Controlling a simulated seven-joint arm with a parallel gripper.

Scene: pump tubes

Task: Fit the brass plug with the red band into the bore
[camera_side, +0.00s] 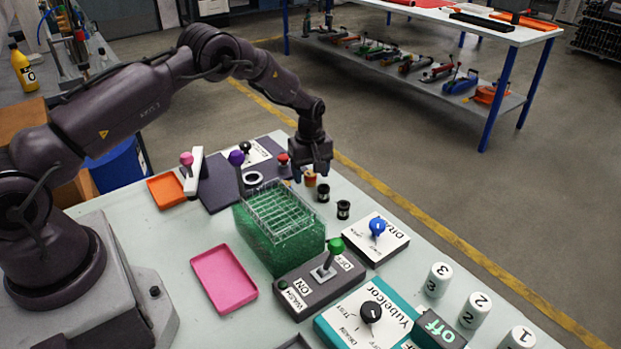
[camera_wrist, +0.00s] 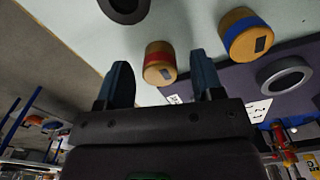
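The brass plug with the red band (camera_wrist: 160,63) stands upright on the pale bench. In the wrist view it appears between the tips of my open gripper (camera_wrist: 161,66), with a gap on both sides. In the side view a small brass plug (camera_side: 310,179) shows just under my gripper (camera_side: 311,170), partly covered by it. A dark ring around a bore (camera_wrist: 285,76) sits on the purple-grey plate; this ring also shows in the side view (camera_side: 253,178), left of my gripper. I cannot tell whether plug and fingers are at the same height.
A brass plug with a blue band (camera_wrist: 246,36) stands close to the right finger. Black cylinders (camera_side: 323,192) stand in front of my gripper. A green rack (camera_side: 280,236), a purple-knobbed lever (camera_side: 236,158) and a red knob (camera_side: 283,159) are nearby.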

